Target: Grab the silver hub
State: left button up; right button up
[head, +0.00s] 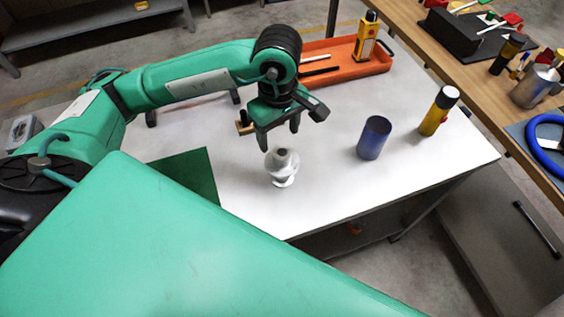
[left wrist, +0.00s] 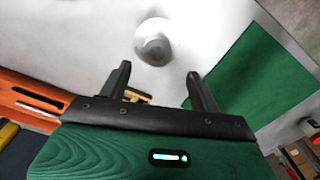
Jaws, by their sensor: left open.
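The silver hub (head: 282,164) stands on the white table (head: 330,205), near its front edge. It is a rounded silver-grey piece with a flared foot, and it also shows from above in the left wrist view (left wrist: 155,42). My left gripper (head: 278,132) is open and empty, pointing down just above and behind the hub in the head view. In the left wrist view the two fingers (left wrist: 160,80) are apart, and the hub lies beyond their tips, between their lines. My right gripper is in neither view.
A dark blue cup (head: 374,138) and a yellow-black bottle (head: 438,111) stand right of the hub. An orange tray (head: 345,62) with a yellow device (head: 366,36) lies behind the gripper. A green mat (head: 190,172) lies left. The table between hub and cup is clear.

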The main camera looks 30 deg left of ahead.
aim_at(282, 152)
pick_arm(q)
notch_tip(282, 152, down, 2)
jog(key=shift+f, duration=0.1)
jog(key=shift+f+p, duration=0.2)
jog(key=shift+p, duration=0.1)
jog(key=f, duration=0.2)
jog(key=f+p, duration=0.1)
jog(key=f, duration=0.1)
jog(key=shift+w+d+p, duration=0.15)
jog(key=shift+d+p, duration=0.05)
jog(key=shift+p, duration=0.1)
jog(key=shift+f, duration=0.4)
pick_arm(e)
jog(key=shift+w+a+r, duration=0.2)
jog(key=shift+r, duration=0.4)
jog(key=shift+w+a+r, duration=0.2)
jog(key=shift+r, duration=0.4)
pick_arm(q)
jog(key=shift+c, duration=0.2)
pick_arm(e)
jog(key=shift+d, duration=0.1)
pick_arm(q)
grip_shut()
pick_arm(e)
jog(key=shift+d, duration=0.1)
